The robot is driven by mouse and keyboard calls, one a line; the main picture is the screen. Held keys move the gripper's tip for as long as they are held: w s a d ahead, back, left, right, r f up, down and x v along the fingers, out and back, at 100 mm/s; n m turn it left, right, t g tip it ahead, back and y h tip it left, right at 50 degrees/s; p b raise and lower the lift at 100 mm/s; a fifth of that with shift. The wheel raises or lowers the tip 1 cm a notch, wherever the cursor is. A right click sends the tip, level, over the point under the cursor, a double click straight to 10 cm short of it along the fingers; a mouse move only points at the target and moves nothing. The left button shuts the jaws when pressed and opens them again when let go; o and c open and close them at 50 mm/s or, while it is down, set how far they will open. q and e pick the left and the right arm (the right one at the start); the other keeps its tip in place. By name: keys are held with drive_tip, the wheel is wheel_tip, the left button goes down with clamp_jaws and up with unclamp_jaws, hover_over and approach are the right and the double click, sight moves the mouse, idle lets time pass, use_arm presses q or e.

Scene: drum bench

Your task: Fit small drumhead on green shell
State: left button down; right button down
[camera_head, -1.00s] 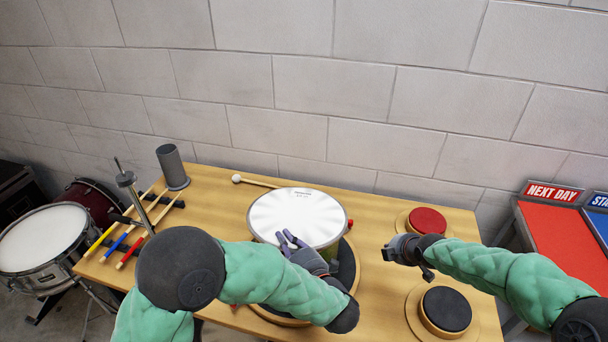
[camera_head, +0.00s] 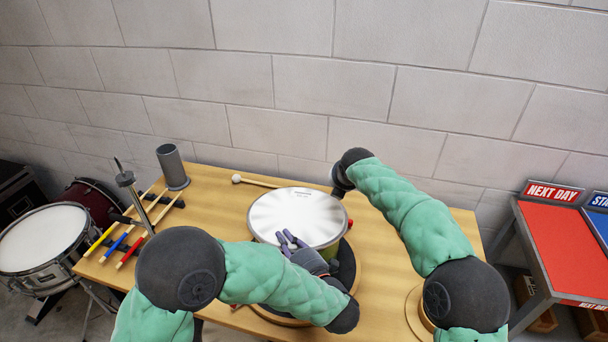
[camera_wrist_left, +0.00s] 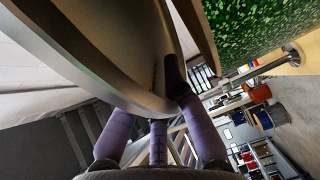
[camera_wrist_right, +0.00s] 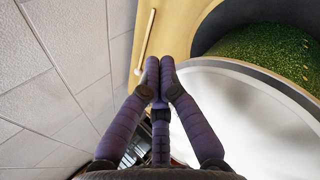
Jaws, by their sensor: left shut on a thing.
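The small drumhead (camera_head: 290,210), white with a silver hoop, is above the green shell (camera_head: 328,252), which it largely hides in the head view. My left gripper (camera_head: 290,242) is shut on the hoop's near edge. In the left wrist view the silver hoop (camera_wrist_left: 105,50) is between the fingers, and a gap shows between it and the sparkly green shell (camera_wrist_left: 268,25). My right gripper (camera_wrist_right: 158,75) has its fingertips together and empty, beside the drumhead's rim (camera_wrist_right: 200,90). In the head view it is at the drumhead's far right edge, its fingertips mostly hidden.
A mallet (camera_head: 238,179) lies along the back of the wooden bench (camera_head: 215,210). A grey cylinder (camera_head: 172,167) and coloured sticks (camera_head: 130,250) are at the left. A snare drum (camera_head: 40,238) stands beyond the left edge. A red table (camera_head: 565,245) is at the right.

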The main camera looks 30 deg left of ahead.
sight(304, 194)
drive_tip(key=s+a+r+n, duration=0.1)
drive_tip(key=s+a+n, duration=0.1)
drive_tip(key=s+a+r+n, duration=0.1)
drive_tip(key=s+a+n, duration=0.1)
drive_tip(key=a, duration=0.1)
drive_tip(key=s+a+r+n+h, duration=0.1)
drive_tip(key=a+n, duration=0.2)
drive_tip(key=shift+s+a+r+g, duration=0.2)
drive_tip(key=shift+s+r+g, duration=0.1)
drive_tip(key=shift+s+r, duration=0.1)
drive_tip(key=shift+f, duration=2.7)
drive_tip(key=shift+f, duration=0.45)
use_arm(q)
drive_tip(key=shift+c, duration=2.3)
unclamp_jaws()
drive_tip(key=shift+s, duration=0.1)
drive_tip(key=shift+d+f, duration=0.1)
drive_tip(key=shift+f, duration=0.1)
drive_tip(key=v, duration=1.2)
drive_tip(key=shift+r, duration=0.35)
